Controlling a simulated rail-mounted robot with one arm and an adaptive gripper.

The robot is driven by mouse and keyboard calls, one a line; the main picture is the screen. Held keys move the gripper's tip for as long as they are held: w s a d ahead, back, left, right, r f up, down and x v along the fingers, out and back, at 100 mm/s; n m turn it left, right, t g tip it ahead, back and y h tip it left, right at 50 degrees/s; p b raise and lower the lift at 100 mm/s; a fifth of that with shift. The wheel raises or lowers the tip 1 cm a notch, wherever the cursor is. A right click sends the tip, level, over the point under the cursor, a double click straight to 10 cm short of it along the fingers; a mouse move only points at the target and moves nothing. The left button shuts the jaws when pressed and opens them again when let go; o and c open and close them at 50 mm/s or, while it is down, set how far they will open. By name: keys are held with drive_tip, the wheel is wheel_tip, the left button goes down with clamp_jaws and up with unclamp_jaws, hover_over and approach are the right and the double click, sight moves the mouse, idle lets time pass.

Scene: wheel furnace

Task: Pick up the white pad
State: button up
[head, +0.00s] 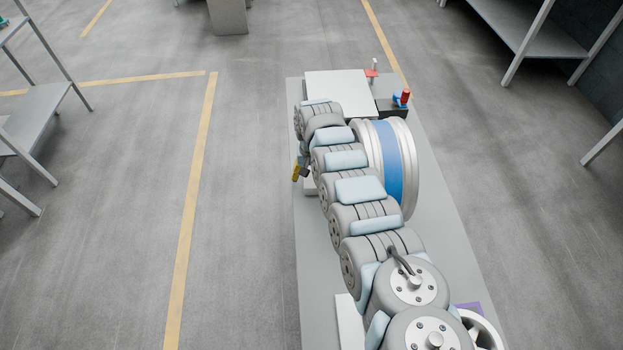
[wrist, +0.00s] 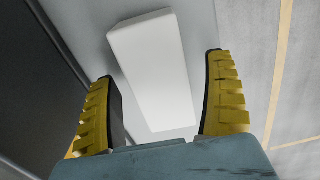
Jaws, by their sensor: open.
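The white pad (wrist: 155,75) is a plain rectangular block lying on a grey surface in the wrist view. It shows between and beyond the yellow ribbed fingers of my gripper (wrist: 160,67). The fingers are spread apart, one on each side of the pad, with nothing gripped. I cannot tell how far above the pad the fingertips are. In the head view my gripper (head: 300,172) shows as a small yellow and dark shape at the left edge of the platform. A bit of white beside it (head: 311,185) is mostly hidden by my arm.
A large wheel with a blue band (head: 387,160) stands upright right of my arm. A white box (head: 342,92) and a red-and-blue item (head: 402,99) lie at the platform's far end. The floor left of the platform (head: 297,270) is clear up to the yellow line.

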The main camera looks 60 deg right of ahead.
sight(311, 174)
drive_tip(key=shift+c, duration=0.2)
drive_tip(key=c, duration=1.2)
drive_tip(key=shift+r+p, duration=1.35)
drive_tip(key=shift+r, duration=3.6)
